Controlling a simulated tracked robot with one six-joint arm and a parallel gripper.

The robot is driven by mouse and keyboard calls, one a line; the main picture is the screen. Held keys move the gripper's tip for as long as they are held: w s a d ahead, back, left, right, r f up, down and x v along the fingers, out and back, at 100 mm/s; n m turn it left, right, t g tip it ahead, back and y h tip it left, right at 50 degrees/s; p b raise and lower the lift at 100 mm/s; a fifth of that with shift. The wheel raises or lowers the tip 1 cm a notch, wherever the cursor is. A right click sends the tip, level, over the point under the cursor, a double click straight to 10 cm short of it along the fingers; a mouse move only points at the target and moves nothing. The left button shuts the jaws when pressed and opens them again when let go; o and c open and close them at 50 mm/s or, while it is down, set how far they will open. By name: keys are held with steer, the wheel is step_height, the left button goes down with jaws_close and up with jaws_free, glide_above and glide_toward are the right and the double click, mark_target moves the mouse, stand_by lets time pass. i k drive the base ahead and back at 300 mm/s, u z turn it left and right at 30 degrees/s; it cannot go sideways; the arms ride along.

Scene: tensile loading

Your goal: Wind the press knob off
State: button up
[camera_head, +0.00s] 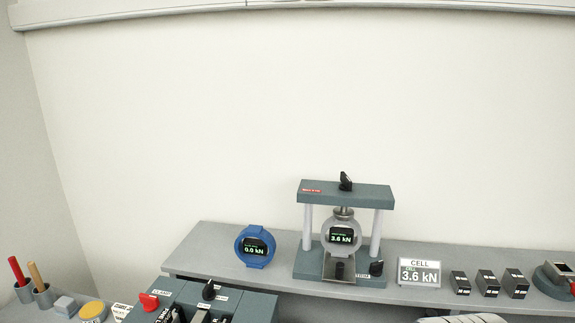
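The press (346,192) stands on the grey bench with a teal top beam, two light posts and a teal base. A black knob (345,181) sits on top of its beam. Another black knob (376,268) is at the right front of its base, beside a small label too blurred to read. I cannot tell which of the two is the press knob. A grey ring gauge (326,236) is between the beam and the base, its screen reading 3.6 kN. The cell display (419,273) to the right also reads 3.6 kN.
A blue ring gauge (239,244) reading 0.0 kN stands left of the press. Several dark blocks (487,284) line the bench at right. A teal control box (258,307) with a red knob (149,301) and dark knobs is in front. The bench (205,240) is clear at far left.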

mark_target(346, 185)
steer(key=u, duration=0.5)
steer(key=k, duration=1.3)
steer(key=u, duration=0.85)
steer(key=i, duration=1.3)
steer(key=z, duration=0.1)
